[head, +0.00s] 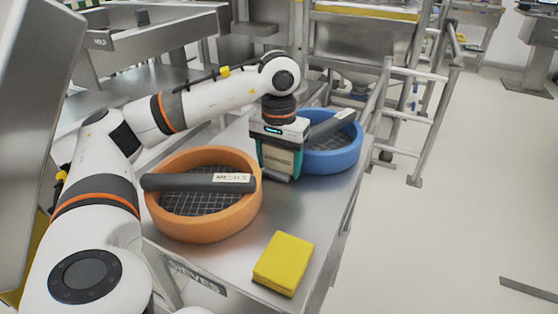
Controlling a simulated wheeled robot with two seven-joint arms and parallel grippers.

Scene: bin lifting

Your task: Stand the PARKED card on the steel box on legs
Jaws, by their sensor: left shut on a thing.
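My left gripper (280,170) is shut on a beige card (279,160), low over the steel table between the two round sieves. The card's small dark lettering looks like PARKED but is hard to read. The card is upright; I cannot tell whether its lower edge touches the table. A steel box-like unit (130,36) with a small sign, seemingly HELD, stands on a frame at the upper left. I cannot tell for certain that it is the steel box on legs. My right gripper is not in view.
An orange sieve (205,228) with a dark bar across it and a blue sieve (335,158) stand on the steel table (235,262). A yellow block (283,263) lies near the table's front. A railed steel stand (402,110) is behind. The floor at right is mostly clear.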

